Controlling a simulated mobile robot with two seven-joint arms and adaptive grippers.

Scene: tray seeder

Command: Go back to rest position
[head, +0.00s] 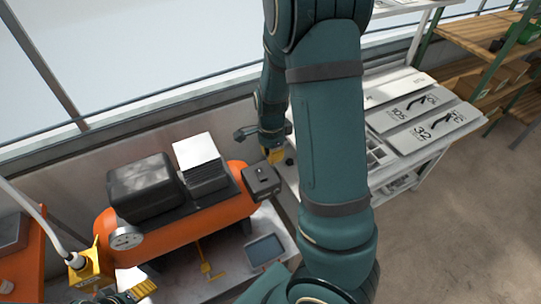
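My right arm (330,140) rises through the middle of the head view and bends down behind itself. Its gripper (268,148) hangs near the right end of the orange compressor, beside the left end of the white table. A yellow fingertip shows there, but the finger gap is unclear and I see nothing held. What seems to be my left gripper (135,292) shows only as a small teal and yellow part at the bottom left edge. Most of it is cut off, so its opening cannot be read.
The orange compressor (225,213) carries black housings and a gauge (126,238). A yellow fitting (90,266) with a hose is at lower left. The white table (437,150) holds plates marked 105 (405,108) and 32 (428,128). Wooden shelves (480,38) stand at right; floor (480,230) is clear.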

